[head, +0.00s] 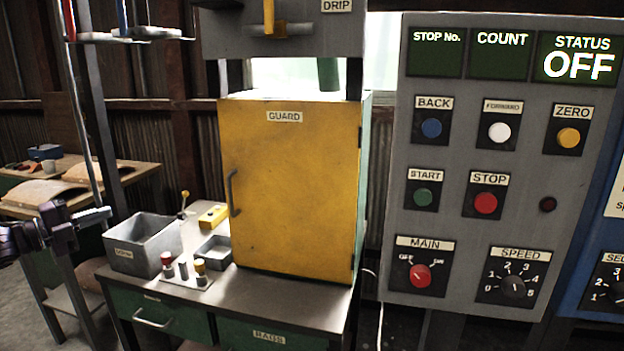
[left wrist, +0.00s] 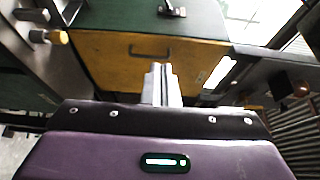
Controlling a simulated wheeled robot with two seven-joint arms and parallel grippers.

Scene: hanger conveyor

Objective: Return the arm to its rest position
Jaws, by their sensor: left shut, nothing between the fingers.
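My left gripper (head: 100,215) comes in from the left edge in the head view, with dark purple and black links and pale metal fingers. It is shut and empty, in the air left of the grey bin (head: 150,243) and apart from it. In the left wrist view the closed fingers (left wrist: 161,82) point away from the purple wrist body, toward a yellow face that looks like the guard cabinet (left wrist: 105,62). My right gripper does not show in either view.
The yellow guard cabinet (head: 290,190) stands on the workbench (head: 262,288). A grey control panel (head: 455,220) at right reads status OFF. A post (head: 100,120) rises beside the left gripper. A side table (head: 110,178) with curved pieces stands behind.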

